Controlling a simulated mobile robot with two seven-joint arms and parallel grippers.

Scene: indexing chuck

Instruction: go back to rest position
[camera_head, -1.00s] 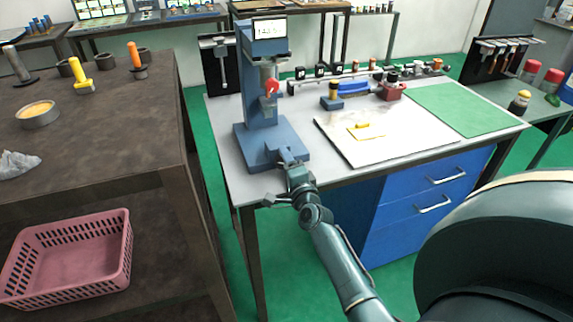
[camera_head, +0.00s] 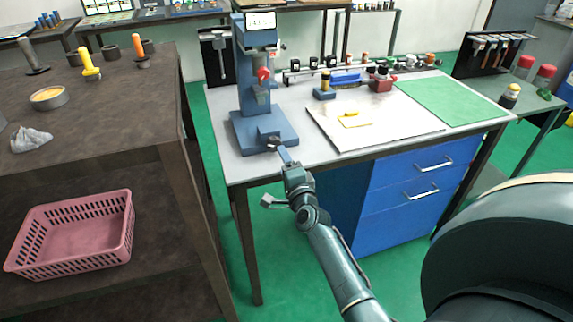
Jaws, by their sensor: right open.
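My right gripper (camera_head: 272,176) is at the front edge of the grey workbench (camera_head: 217,120), its fingers spread and nothing between them. Its upper finger reaches toward the front of the blue machine's base; I cannot tell whether they touch. The blue machine (camera_head: 253,87) stands upright at the bench's left end, with a small display on top and a red knob on its column. My left gripper is not in view.
A dark shelf table (camera_head: 110,118) stands close on the left, with a pink basket (camera_head: 75,250) on its lower level. A white board (camera_head: 410,118) and a green mat (camera_head: 452,103) lie on the bench. Blue drawers (camera_head: 405,215) are below it. Green floor shows in front.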

